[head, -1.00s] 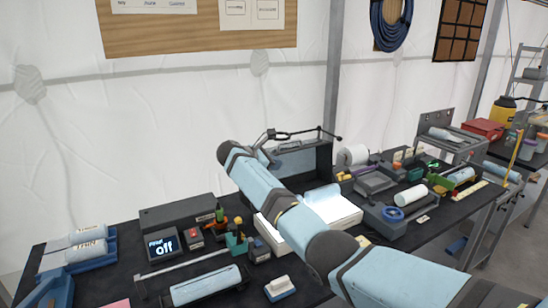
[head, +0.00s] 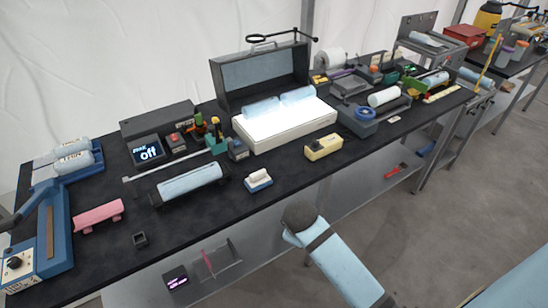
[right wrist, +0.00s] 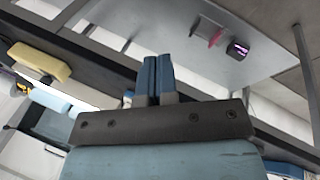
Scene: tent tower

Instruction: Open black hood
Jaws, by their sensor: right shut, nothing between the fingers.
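The black hood (head: 262,75) stands raised behind a white flat box (head: 285,124) at the back of the table, its grey-blue inner face showing and a handle on its top edge. In the head view only part of my right arm shows, in front of the table and well away from the hood. My left gripper is not in view.
A yellow block (head: 323,147), a white-and-blue block (head: 258,180) and a blue roll in a cradle (head: 190,180) sit towards the front. A lower shelf (head: 235,262) runs below the tabletop. The floor in front is clear.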

